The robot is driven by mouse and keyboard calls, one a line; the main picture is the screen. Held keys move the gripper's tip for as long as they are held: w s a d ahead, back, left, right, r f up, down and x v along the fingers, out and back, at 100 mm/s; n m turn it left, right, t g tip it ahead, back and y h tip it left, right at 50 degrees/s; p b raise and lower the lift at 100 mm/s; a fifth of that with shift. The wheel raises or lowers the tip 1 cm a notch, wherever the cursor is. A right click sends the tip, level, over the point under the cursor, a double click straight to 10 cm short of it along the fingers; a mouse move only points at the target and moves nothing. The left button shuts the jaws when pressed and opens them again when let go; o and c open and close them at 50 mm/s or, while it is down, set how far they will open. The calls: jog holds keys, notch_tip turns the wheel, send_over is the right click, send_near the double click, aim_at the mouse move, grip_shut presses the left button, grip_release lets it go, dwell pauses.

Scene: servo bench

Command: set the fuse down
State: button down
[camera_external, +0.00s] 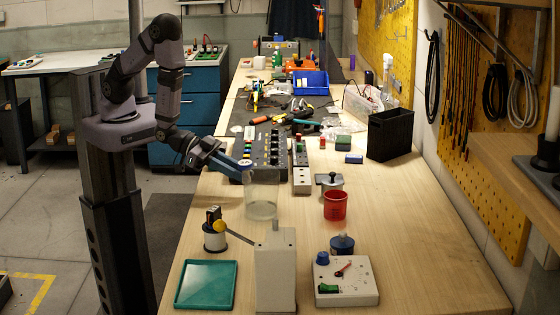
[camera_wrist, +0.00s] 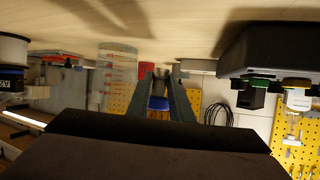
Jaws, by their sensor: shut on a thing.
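My gripper (camera_external: 238,168) reaches in from the left, low over the bench beside the control panel and just behind the clear beaker. In the wrist view its two dark fingers (camera_wrist: 165,88) are close together. They are shut on the fuse, which is too small and dark there to make out clearly. A small pale bit shows at the fingertips in the external view, possibly the fuse. A blue patch shows between the fingers in the wrist view; I cannot tell whether it is held or lies behind.
The clear beaker (camera_external: 262,208) stands close in front of my gripper. The control panel (camera_external: 267,150) is just behind it. A red cup (camera_external: 335,206), a green tray (camera_external: 206,285), a grey post box (camera_external: 275,275) and a white switch box (camera_external: 345,282) stand nearer.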

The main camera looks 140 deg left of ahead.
jog(key=shift+n+g+y, duration=0.3)
jog(key=shift+n+y, duration=0.3)
jog(key=shift+y, duration=0.1)
jog(key=a+b, duration=0.1)
jog(key=w+a+f, duration=0.1)
jog(key=a, duration=0.1)
jog(key=w+a+b, duration=0.1)
jog(key=a, duration=0.1)
jog(key=shift+w+f+b, duration=0.25)
jog(key=shift+f+b, duration=0.05)
jog(key=shift+b, duration=0.05)
jog(key=w+a+n+g+y+b, duration=0.1)
jog(key=a, duration=0.2)
jog(key=w+a+r+n+y+b, duration=0.1)
jog(key=a, duration=0.2)
jog(key=a+r+n+g+b, duration=0.1)
jog(key=a, duration=0.3)
jog(key=shift+w+r+g+y, duration=0.1)
jog(key=shift+w+g+y, duration=0.2)
jog(key=shift+w+y, duration=0.1)
jog(key=w+a+r+n+g+y+b, duration=0.1)
jog(key=a+r+n+g, duration=0.1)
jog(key=a+n+g, duration=0.2)
jog(key=w+a+r+n+g+y+b, duration=0.1)
jog(key=a+r+n+g, duration=0.2)
jog(key=a, duration=0.8)
jog(key=shift+r+n+g+y, duration=0.2)
jog(key=shift+n+g+y, duration=0.2)
jog(key=shift+n, duration=0.2)
jog(key=shift+f, duration=3.15)
